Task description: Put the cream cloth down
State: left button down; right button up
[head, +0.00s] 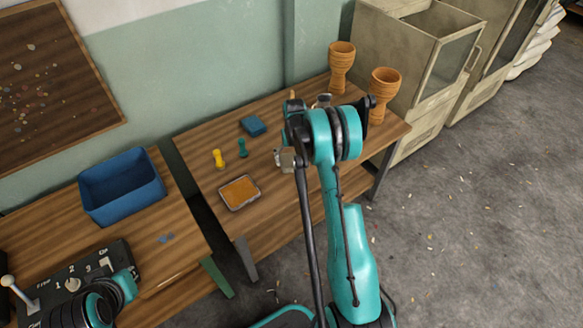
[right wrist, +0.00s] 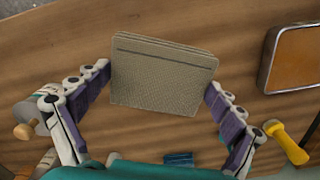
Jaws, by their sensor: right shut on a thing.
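The cream cloth (right wrist: 163,76) is folded into a flat, layered pad. My right gripper (right wrist: 160,98) is shut on it, with a purple finger pad at each side edge. In the head view a small part of the cloth (head: 287,159) shows left of my right arm's wrist, over the drum table (head: 205,192). I cannot tell whether it touches the tabletop. My right arm hides most of the right gripper there. My left gripper (head: 122,288) is at the lower left by the control box; its fingers cannot be made out.
An orange-filled tray (head: 240,193), a yellow tool (head: 218,158), a teal tool (head: 242,147) and a blue block (head: 252,125) lie left of the cloth. Two goblet drums (head: 341,68) (head: 383,92) stand at the back right. A blue bin (head: 122,190) is on the left table.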

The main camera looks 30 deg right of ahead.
aim_at(291, 165)
jog(key=shift+w+a+f, duration=0.1)
jog(key=shift+w+f, duration=0.5)
jog(key=shift+w, duration=0.35)
jog(key=shift+w+f, duration=0.1)
jog(key=shift+f, duration=0.05)
jog(key=shift+f+b, duration=1.05)
jog(key=shift+f, duration=0.75)
jog(key=shift+f, duration=0.25)
jog(key=o, duration=0.9)
jog(key=shift+r, duration=0.1)
